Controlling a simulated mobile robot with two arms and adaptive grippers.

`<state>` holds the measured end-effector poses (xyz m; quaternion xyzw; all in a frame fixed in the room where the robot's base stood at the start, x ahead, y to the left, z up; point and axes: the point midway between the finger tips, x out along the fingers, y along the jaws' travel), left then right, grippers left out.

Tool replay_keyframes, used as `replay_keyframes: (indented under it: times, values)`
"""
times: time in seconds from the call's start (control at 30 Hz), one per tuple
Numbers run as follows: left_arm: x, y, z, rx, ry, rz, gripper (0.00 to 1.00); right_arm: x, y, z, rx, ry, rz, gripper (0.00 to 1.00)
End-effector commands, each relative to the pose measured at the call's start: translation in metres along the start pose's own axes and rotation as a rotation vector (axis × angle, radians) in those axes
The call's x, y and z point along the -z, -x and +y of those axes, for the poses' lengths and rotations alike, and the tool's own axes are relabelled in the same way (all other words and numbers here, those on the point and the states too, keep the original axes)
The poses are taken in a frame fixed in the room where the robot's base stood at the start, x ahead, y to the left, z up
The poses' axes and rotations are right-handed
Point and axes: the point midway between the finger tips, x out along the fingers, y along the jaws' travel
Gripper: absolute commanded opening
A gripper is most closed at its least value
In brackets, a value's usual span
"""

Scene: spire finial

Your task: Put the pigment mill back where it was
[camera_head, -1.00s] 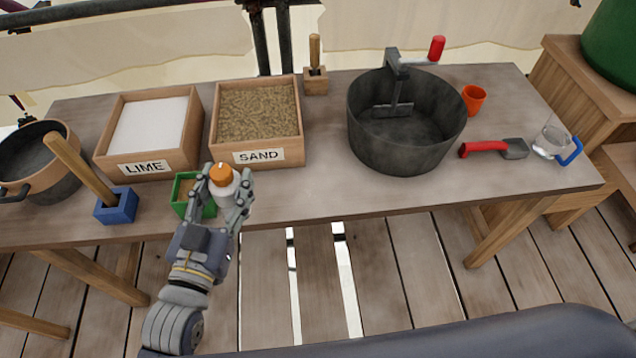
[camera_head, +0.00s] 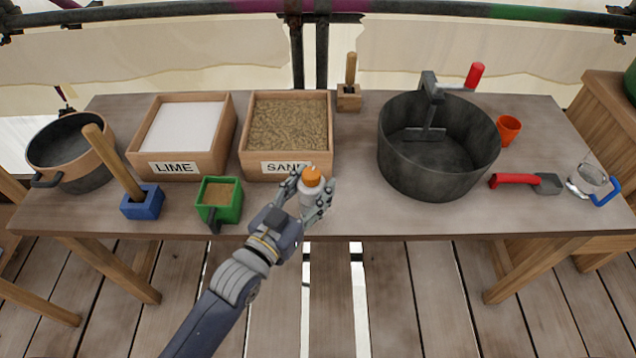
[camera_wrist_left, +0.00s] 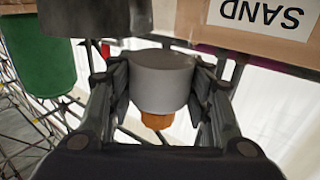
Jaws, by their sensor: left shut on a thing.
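The pigment mill appears to be the small pale grey cylinder with an orange top (camera_head: 312,192). My left gripper (camera_head: 314,195) is shut on its sides, near the front of the table, before the sand box (camera_head: 288,167). The mill looks about upright; I cannot tell whether its base touches the table. In the left wrist view the grey body (camera_wrist_left: 162,82) sits between the two fingers, with its orange top towards the bottom of the picture. My right gripper is not in view.
Left of the mill stand a green box (camera_head: 219,204), a blue block with a wooden handle (camera_head: 142,204) and the lime box (camera_head: 180,167). A big dark mixing pot (camera_head: 437,160) stands to the right. The table front between mill and pot is clear.

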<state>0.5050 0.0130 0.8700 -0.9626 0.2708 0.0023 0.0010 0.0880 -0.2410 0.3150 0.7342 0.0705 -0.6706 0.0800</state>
Motion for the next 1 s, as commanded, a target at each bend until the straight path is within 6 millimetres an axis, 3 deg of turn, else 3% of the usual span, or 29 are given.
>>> replay_keyframes:
  times: [0.1,0.33,0.5,0.97,1.0]
  values:
    - [0.000,-0.020,-0.004,0.001,-0.001,0.002,0.19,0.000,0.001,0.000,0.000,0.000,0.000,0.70]
    - [-0.003,-0.041,-0.008,0.000,0.000,0.002,0.19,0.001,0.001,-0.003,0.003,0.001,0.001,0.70]
    - [-0.033,-0.038,-0.007,0.000,0.001,-0.003,0.19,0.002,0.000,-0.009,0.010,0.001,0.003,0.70]
    - [-0.043,-0.037,-0.008,0.000,0.000,0.000,0.19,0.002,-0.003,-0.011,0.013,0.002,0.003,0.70]
    - [-0.042,-0.037,-0.008,0.000,0.000,-0.001,0.53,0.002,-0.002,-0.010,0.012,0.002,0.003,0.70]
